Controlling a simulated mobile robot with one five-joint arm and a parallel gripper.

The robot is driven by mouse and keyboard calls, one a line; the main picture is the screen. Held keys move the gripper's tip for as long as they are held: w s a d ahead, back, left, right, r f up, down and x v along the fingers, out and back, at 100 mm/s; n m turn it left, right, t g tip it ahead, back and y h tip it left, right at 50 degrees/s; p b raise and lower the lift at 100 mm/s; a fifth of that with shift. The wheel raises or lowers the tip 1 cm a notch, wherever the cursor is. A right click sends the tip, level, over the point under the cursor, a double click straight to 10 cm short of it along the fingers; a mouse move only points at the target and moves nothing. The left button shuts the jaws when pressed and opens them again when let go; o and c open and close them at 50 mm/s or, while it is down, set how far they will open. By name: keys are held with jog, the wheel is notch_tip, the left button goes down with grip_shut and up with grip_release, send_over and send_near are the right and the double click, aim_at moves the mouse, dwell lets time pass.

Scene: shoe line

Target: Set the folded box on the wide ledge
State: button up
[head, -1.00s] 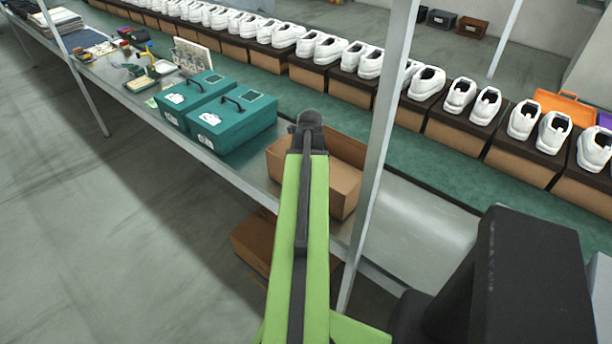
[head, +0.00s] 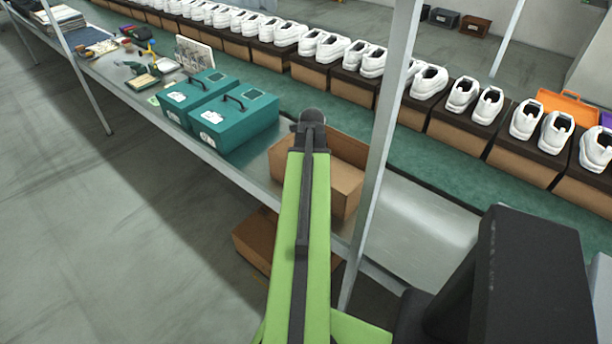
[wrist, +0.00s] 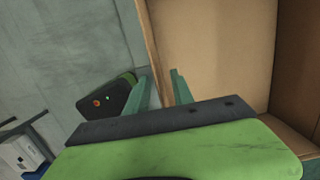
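An open brown cardboard box (head: 345,182), the likeliest folded box, sits on the grey metal ledge (head: 425,222) in the head view, partly behind my arm and a post. Its inside fills the right of the wrist view (wrist: 215,50). My gripper (head: 312,122) is over the box's left side in the head view; its fingers are hidden there. In the wrist view my gripper (wrist: 161,76) has its two green fingers apart, one on each side of the box's wall edge. A gap shows between them; I cannot tell whether either touches the wall.
Two teal toolboxes (head: 236,120) stand left of the box. A metal post (head: 378,150) rises close to its right. Another brown box (head: 256,238) lies below the ledge. White shoes on boxes line the green belt (head: 440,168) behind.

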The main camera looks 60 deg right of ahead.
notch_tip(320, 180, up, 16)
jog(key=s+p, duration=0.2)
jog(key=p, duration=1.3)
jog(key=shift+a+r+p, duration=0.2)
jog(key=shift+a+p, duration=0.05)
jog(key=shift+p, duration=0.1)
jog(key=w+a+f+n+b, duration=0.2)
jog(key=w+a+n, duration=0.5)
jog(key=w+a, duration=1.6)
jog(key=w+a+f+n+b, duration=0.1)
jog(key=w+a+n, duration=0.2)
jog(key=a+n, duration=1.2)
jog(key=w+a+f+n+g+b, duration=0.1)
jog(key=w+a+n, duration=0.3)
jog(key=a+n, duration=1.1)
jog(key=shift+w+n, duration=0.25)
jog(key=shift+n, duration=0.75)
